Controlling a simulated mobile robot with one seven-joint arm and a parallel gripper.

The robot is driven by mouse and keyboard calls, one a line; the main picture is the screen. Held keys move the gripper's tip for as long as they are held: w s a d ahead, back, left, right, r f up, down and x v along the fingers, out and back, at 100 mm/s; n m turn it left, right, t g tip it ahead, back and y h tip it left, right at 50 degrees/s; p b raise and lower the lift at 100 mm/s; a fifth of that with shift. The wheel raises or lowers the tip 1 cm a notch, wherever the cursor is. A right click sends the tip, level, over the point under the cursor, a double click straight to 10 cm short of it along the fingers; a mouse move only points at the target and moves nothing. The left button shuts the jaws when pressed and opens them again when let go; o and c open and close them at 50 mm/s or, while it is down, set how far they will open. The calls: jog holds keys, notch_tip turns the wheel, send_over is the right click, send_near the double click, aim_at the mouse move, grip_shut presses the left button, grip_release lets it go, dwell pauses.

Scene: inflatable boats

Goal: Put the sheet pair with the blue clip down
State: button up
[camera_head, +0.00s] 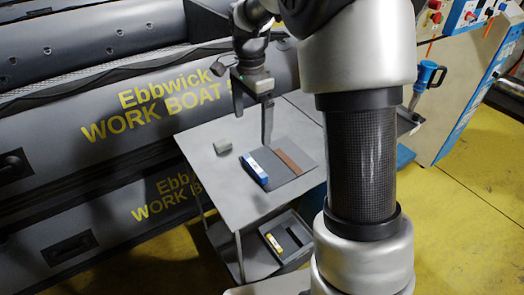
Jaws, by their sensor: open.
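The sheet pair (283,171) lies flat on the grey top of a small cart (222,188). It is dark grey with a brown strip (296,160) across it. The blue clip (255,168) sits along its left edge. My gripper (252,134) is above the cart top, over the back part of the sheet pair, with its two fingers apart and nothing seen between them. The right finger reaches down close to the sheets' back edge; whether it touches them I cannot tell. My arm hides the right part of the cart top.
A lower shelf holds a dark tray (295,249) with a yellow-clipped piece (273,243). Grey inflatable boats (100,110) stand close behind and left. A workstation (465,95) with a blue-handled tool stands at right.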

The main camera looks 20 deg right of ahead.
send_over(256, 164)
jog(key=f, duration=1.1)
jog(key=shift+s+a+f, duration=0.25)
jog(key=shift+a, duration=0.15)
jog(key=f, duration=0.4)
jog(key=shift+w+d, duration=0.15)
jog(key=shift+d, duration=0.2)
jog(key=shift+f, duration=0.7)
jog(key=c, duration=0.9)
